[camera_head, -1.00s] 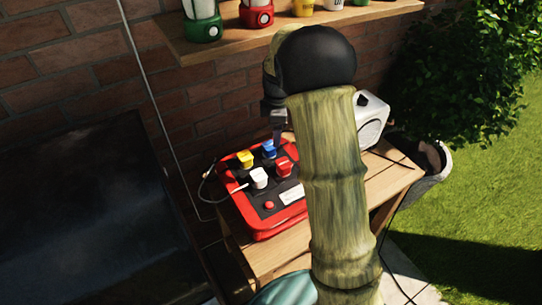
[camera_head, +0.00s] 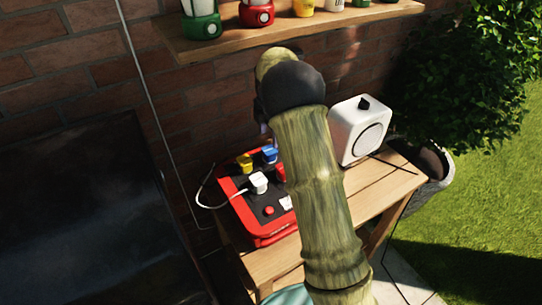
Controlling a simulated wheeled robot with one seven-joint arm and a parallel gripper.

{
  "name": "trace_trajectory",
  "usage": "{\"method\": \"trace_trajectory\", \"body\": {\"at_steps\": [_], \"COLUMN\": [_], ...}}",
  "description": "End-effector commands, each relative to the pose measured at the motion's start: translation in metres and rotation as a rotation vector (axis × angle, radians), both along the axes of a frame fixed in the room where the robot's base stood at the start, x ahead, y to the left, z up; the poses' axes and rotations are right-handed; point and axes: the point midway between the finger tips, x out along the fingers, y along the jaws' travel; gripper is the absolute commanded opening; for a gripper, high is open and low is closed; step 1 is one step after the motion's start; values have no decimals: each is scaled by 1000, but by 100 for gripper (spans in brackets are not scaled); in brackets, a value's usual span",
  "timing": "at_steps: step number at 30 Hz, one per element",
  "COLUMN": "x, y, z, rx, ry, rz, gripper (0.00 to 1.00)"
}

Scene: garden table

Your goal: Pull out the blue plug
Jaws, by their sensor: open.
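The blue plug (camera_head: 269,154) sits in the far part of a red power box (camera_head: 262,229) with a dark top, on the wooden table. A yellow plug (camera_head: 245,163) is to its left and a white plug (camera_head: 258,182) with a white cable is nearer.
A white speaker-like box (camera_head: 358,130) stands right of my arm on the table (camera_head: 383,190). Above, a wall shelf (camera_head: 290,33) holds a green and a red appliance and several cups. A dark panel (camera_head: 85,215) is at left, a planter (camera_head: 436,168) at right.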

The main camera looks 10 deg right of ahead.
Motion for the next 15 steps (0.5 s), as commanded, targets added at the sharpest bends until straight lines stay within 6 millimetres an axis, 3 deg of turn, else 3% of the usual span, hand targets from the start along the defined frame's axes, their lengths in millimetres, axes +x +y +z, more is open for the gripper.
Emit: {"method": "trace_trajectory", "body": {"at_steps": [3, 15], "x": [0, -1], "y": [1, 0], "z": [-19, -64], "rx": [0, 0], "ry": [1, 2], "rz": [1, 1], "gripper": [65, 65]}}
